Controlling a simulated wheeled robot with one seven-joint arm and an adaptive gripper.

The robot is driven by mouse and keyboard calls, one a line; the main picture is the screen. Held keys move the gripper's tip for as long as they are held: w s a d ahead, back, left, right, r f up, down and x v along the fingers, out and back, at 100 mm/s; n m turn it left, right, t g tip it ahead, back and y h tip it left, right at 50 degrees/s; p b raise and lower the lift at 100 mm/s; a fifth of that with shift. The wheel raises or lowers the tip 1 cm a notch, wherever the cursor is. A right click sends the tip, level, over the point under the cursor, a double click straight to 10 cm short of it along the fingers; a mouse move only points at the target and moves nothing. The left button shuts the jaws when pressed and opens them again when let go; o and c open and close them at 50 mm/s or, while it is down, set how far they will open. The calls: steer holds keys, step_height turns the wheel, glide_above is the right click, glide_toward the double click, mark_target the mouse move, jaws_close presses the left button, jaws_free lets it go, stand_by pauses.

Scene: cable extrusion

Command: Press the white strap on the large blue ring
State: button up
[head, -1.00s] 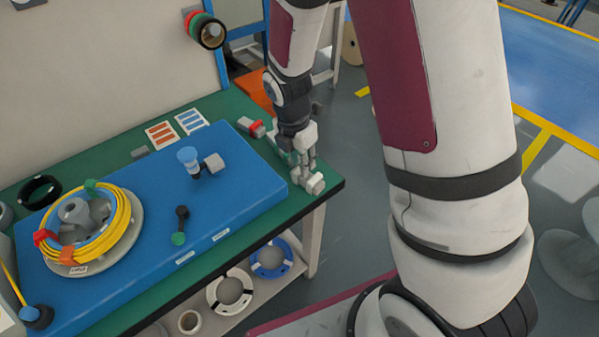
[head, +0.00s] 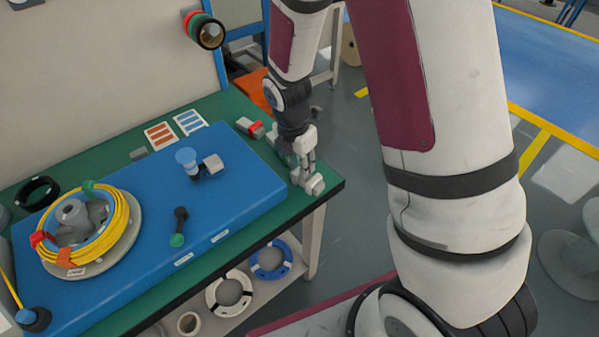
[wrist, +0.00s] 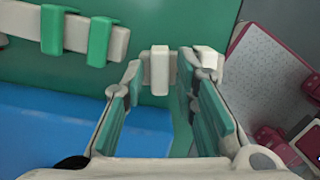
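The large blue ring (head: 257,270) stands on the lower shelf under the table, right of a white ring. It carries white straps, small in the head view. I cannot make the ring out in the wrist view. My gripper (head: 311,182) points down at the table's front right corner, above the shelf level and apart from the blue ring. In the wrist view its two green-padded fingers (wrist: 160,95) stand apart. A small white block (wrist: 160,72) shows between the fingertips; I cannot tell whether they touch it.
A blue board (head: 235,190) covers much of the green table (head: 325,188), holding a yellow cable coil (head: 125,215) and small fixtures. The white ring (head: 215,302) has dark straps. A table leg (head: 314,240) stands right of the rings. A white bar with green bands (wrist: 75,32) shows in the wrist view.

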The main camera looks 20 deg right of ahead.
steer(key=shift+c, duration=0.6)
jaws_close()
steer(key=shift+r, duration=0.15)
step_height(320, 180, up, 8)
steer(key=p, duration=0.5)
steer(key=shift+p, duration=0.3)
